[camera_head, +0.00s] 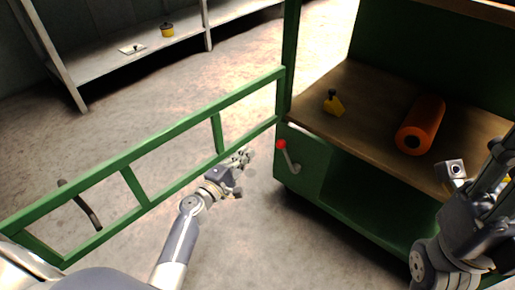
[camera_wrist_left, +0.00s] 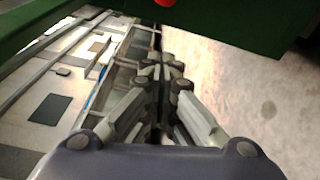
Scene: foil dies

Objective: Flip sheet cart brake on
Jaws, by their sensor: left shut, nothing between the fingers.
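The green cart (camera_head: 302,157) stands at the right in the head view. Its brake lever (camera_head: 289,157), a grey handle with a red knob, is on the left face of the cart. The red knob (camera_wrist_left: 167,3) also shows at the top edge of the left wrist view. My left gripper (camera_head: 243,157) is shut and empty, a short way left of the lever and apart from it. Its closed fingers (camera_wrist_left: 160,75) show in the left wrist view. My right gripper (camera_head: 457,172) is at the right edge by the cart shelf; its finger state is unclear.
An orange roll (camera_head: 427,115) and a yellow object (camera_head: 334,104) lie on the cart's shelf. A grey shelf (camera_head: 140,55) stands at the back left. Open floor lies between.

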